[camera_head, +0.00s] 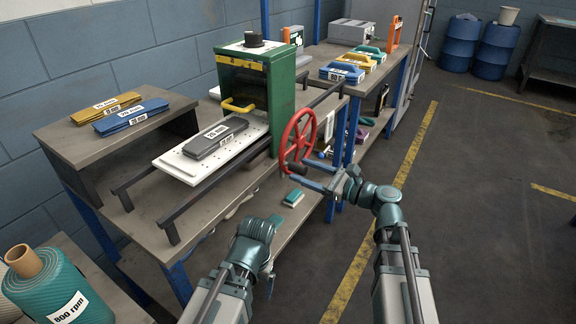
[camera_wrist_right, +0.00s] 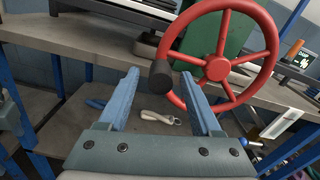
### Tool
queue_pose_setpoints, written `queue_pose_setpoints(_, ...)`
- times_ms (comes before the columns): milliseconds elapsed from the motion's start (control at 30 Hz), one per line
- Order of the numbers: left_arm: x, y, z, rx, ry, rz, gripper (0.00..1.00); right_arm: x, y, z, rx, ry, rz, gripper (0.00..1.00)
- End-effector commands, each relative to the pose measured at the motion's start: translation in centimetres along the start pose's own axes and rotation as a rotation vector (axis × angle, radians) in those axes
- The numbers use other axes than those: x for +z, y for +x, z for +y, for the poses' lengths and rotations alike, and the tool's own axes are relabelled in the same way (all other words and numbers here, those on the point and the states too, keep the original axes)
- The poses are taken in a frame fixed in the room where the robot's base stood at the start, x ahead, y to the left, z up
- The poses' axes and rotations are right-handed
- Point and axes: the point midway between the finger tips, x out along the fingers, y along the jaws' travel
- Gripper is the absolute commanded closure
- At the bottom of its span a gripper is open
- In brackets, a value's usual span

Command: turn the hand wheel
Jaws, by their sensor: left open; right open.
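The red hand wheel (camera_head: 309,140) stands upright on the right side of the green machine. It has several spokes and a dark handle knob at its lower edge in the head view. In the right wrist view the wheel's hub (camera_wrist_right: 217,67) is right of centre, and the black knob (camera_wrist_right: 161,76) shows between my fingertips. My right gripper (camera_head: 302,170) is open at the knob, its blue fingers to either side; it also shows in the wrist view (camera_wrist_right: 160,88). Contact cannot be told. My left gripper (camera_head: 270,282) is low, away from the wheel, and open.
The green machine (camera_head: 282,95) stands on a workbench (camera_head: 135,228) with a white plate (camera_head: 172,163) and a grey block (camera_head: 215,137) in front. Rails (camera_head: 205,195) jut forward. A teal roll (camera_head: 62,290) stands lower left.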

Motion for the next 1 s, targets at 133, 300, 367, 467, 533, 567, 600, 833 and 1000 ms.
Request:
queue_pose_setpoints(133, 0.0, 0.0, 0.0, 0.0, 0.0, 0.0, 0.12, 0.0, 2.7, -0.1, 0.003, 0.0, -0.001, 0.34)
queue_pose_setpoints(300, 0.0, 0.0, 0.0, 0.0, 0.0, 0.0, 0.12, 0.0, 4.5, -0.1, 0.001, 0.0, 0.0, 0.34)
queue_pose_setpoints(367, 0.0, 0.0, 0.0, 0.0, 0.0, 0.0, 0.12, 0.0, 4.9, -0.1, 0.001, 0.0, 0.0, 0.34)
queue_pose_setpoints(467, 0.0, 0.0, 0.0, 0.0, 0.0, 0.0, 0.12, 0.0, 5.3, 0.0, 0.0, 0.0, 0.0, 0.34)
queue_pose_setpoints(533, 0.0, 0.0, 0.0, 0.0, 0.0, 0.0, 0.12, 0.0, 5.4, 0.0, 0.0, 0.0, 0.0, 0.34)
queue_pose_setpoints(567, 0.0, 0.0, 0.0, 0.0, 0.0, 0.0, 0.12, 0.0, 5.4, 0.0, 0.0, 0.0, 0.0, 0.34)
queue_pose_setpoints(600, 0.0, 0.0, 0.0, 0.0, 0.0, 0.0, 0.12, 0.0, 5.4, 0.0, -0.001, 0.0, 0.0, 0.34)
queue_pose_setpoints(833, 0.0, 0.0, 0.0, 0.0, 0.0, 0.0, 0.12, 0.0, 5.4, 0.0, -0.001, 0.0, 0.0, 0.47)
queue_pose_setpoints(1000, 0.0, 0.0, 0.0, 0.0, 0.0, 0.0, 0.12, 0.0, 5.4, 0.0, 0.0, 0.0, 0.0, 0.78)
